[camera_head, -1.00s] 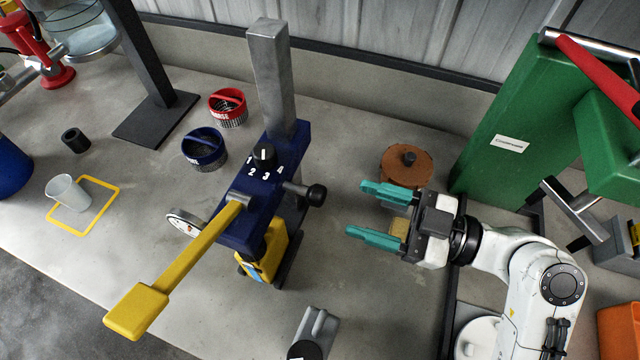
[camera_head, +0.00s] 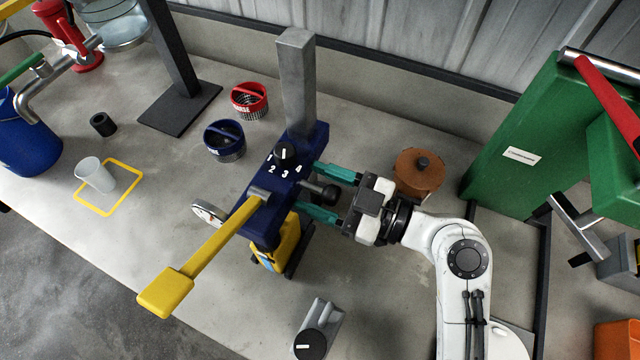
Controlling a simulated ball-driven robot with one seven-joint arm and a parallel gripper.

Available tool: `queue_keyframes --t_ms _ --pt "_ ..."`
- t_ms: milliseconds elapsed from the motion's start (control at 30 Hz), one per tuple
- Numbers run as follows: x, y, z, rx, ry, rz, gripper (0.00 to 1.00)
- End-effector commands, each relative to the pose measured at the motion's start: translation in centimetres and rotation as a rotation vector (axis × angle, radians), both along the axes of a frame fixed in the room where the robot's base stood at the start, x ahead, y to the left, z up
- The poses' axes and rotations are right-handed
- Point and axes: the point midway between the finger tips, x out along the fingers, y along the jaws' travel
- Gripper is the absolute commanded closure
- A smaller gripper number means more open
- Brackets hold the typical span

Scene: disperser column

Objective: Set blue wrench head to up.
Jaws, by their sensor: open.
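The dark blue head (camera_head: 268,215) sits on the grey square column (camera_head: 297,85) in the middle of the head view. A black knob (camera_head: 328,194) on a short shaft sticks out of the head's right side. My gripper (camera_head: 314,192) is open, with its teal fingers on either side of the knob. I cannot tell whether the fingers touch the knob. No separate wrench is clear to me.
A yellow block (camera_head: 275,246) stands below the head. A brown round pot (camera_head: 418,173) and a green machine (camera_head: 510,140) are to the right. A grey fixture (camera_head: 318,328) is in front.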

Motion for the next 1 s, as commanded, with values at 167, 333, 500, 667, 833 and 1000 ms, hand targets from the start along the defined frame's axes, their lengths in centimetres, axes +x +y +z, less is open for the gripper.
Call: queue_keyframes --t_ms 167,333,500,667,833,1000 --pt "0.00 -0.03 0.00 0.000 0.000 0.000 0.51" --pt "-0.01 -0.05 0.00 0.000 0.000 0.000 0.67" --pt "-0.01 -0.05 0.00 0.000 0.001 0.000 0.83" --pt "-0.01 -0.06 0.00 0.001 0.001 -0.001 0.99" --pt "0.00 -0.06 -0.01 0.000 0.000 -0.001 1.00" --pt "0.01 -0.06 0.70 0.001 -0.001 -0.001 1.00"
